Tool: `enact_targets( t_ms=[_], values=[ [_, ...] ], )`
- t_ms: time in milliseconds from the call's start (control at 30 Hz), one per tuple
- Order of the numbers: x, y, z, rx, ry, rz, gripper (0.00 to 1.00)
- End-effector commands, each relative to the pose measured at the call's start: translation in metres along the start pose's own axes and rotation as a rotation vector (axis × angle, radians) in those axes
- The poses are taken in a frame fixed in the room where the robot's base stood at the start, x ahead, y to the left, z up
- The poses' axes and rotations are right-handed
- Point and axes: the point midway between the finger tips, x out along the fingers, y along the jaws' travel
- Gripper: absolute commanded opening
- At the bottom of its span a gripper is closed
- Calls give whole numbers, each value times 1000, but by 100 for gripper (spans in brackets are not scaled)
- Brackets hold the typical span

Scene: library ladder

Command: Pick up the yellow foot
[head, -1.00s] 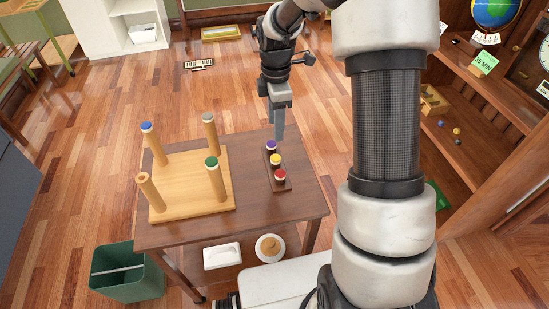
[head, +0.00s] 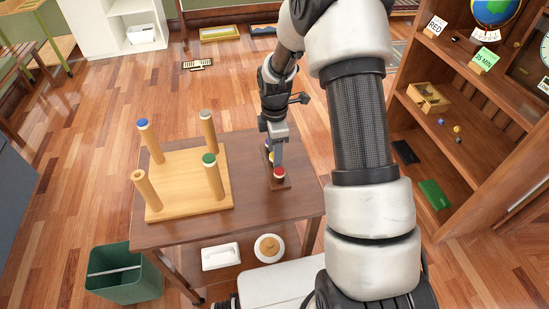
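A small dark wooden rack (head: 284,186) on the brown table holds a row of coloured feet. The red foot (head: 279,173) stands at the near end. The yellow foot (head: 270,157) is in the middle, mostly hidden by my gripper. The purple foot at the far end is almost wholly covered. My gripper (head: 278,162) points down over the rack, its fingers at the yellow foot in the picture. I cannot tell whether it touches the foot or whether its fingers are apart.
An upturned wooden stool (head: 190,196) on the table's left has upright legs: blue, grey and green tips, and one bare leg (head: 144,186). A green bin (head: 125,275) stands on the floor at lower left. A shelf unit (head: 470,125) stands at right.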

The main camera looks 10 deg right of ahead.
Motion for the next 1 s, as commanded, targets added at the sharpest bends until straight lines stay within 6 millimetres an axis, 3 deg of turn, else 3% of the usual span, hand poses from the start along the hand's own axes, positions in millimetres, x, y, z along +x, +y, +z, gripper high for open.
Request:
enact_targets(
  t_ms=[167,400,733,1000],
  values=[
    [-1,0,0,0,0,1,45],
    [-1,0,0,0,0,2,5],
    [-7,1,0,1,0,4,3],
    [-58,1,0,1,0,6,3]
  ],
)
